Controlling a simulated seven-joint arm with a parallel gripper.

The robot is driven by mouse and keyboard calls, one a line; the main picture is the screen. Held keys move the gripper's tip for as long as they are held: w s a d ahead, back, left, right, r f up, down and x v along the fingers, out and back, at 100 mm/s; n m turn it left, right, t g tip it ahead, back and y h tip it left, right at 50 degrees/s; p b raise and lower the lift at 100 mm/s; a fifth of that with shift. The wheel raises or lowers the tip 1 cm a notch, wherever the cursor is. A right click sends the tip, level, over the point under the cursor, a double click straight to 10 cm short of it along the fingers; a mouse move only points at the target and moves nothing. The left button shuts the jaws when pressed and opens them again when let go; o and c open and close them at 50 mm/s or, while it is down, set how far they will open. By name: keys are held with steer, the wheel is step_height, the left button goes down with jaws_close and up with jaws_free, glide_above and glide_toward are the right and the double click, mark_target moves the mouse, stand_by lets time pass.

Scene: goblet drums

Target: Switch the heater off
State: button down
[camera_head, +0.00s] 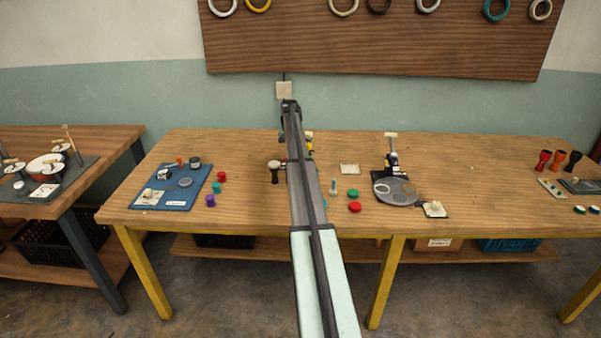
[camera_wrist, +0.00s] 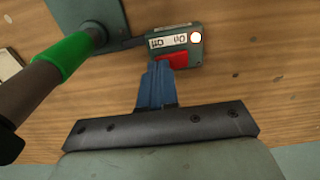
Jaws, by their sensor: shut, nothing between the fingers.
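A small grey-green switch box (camera_wrist: 188,46) lies on the wooden table in the wrist view. It has a white label (camera_wrist: 168,41) with upside-down lettering that looks like On and Off, a red rocker (camera_wrist: 172,59) and a glowing lamp (camera_wrist: 195,38). A dark bar joins it to a stand with a green-banded post (camera_wrist: 70,55) on a square plate (camera_wrist: 112,14). My gripper (camera_wrist: 158,68) is shut and empty, its blue fingertips at the rocker's edge; I cannot tell whether they touch. In the head view my arm hides the gripper and box.
The wooden bench (camera_head: 470,160) holds a blue mat (camera_head: 172,203) with small parts at left and a round grey plate (camera_head: 396,192) at right. Red and green caps (camera_head: 354,207) lie right of my arm. A wooden board (camera_head: 380,45) with rings hangs behind.

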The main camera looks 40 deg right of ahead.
steer(key=shift+f, duration=0.4)
stand_by(0.4)
steer(key=shift+r, duration=3.5)
